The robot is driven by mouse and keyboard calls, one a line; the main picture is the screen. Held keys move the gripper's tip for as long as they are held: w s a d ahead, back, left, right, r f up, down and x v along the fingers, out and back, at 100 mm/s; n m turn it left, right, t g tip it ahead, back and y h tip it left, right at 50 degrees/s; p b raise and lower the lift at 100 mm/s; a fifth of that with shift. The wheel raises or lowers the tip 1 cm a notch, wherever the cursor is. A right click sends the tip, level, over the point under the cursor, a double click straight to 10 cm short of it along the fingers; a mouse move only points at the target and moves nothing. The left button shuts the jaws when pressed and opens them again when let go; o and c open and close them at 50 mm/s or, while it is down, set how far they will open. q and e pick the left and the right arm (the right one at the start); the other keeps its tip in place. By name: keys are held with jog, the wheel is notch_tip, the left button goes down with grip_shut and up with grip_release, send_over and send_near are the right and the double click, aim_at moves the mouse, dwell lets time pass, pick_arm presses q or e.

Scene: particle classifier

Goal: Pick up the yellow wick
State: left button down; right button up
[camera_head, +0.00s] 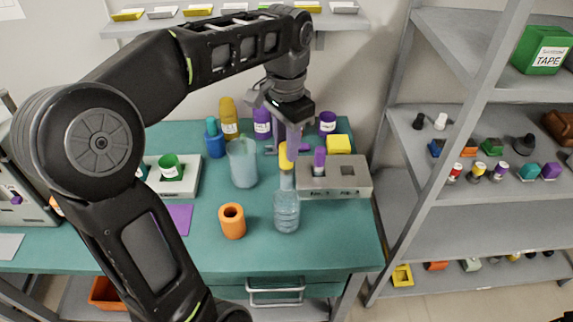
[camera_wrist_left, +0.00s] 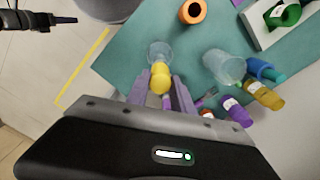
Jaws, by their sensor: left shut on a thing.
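The yellow wick (camera_head: 284,157) is upright, directly above the neck of a clear bottle (camera_head: 287,207) on the teal bench. My left gripper (camera_head: 282,146) reaches down from above and is shut on the wick. In the left wrist view the wick (camera_wrist_left: 160,78) shows between the fingertips of my left gripper (camera_wrist_left: 160,88), with the clear bottle (camera_wrist_left: 158,50) just beyond it. I cannot tell whether its lower end is in the bottle neck. A dark part at the top left of the wrist view looks like my right gripper (camera_wrist_left: 62,20), away from the bench.
A grey block (camera_head: 355,185) holding a purple wick (camera_head: 319,160) stands close right of the bottle. A clear beaker (camera_head: 243,165) and an orange cylinder (camera_head: 232,222) stand to its left. Several coloured bottles and a yellow block (camera_head: 339,145) are behind. Shelving (camera_head: 460,210) is at right.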

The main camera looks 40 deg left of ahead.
pick_arm(q)
notch_tip(320, 180, up, 2)
jog(key=shift+r+p, duration=0.15)
jog(key=shift+p, duration=0.7)
jog(key=shift+r+p, duration=0.3)
jog(key=shift+r, duration=0.15)
jog(key=shift+w+f, duration=0.1)
jog(key=shift+f, duration=0.05)
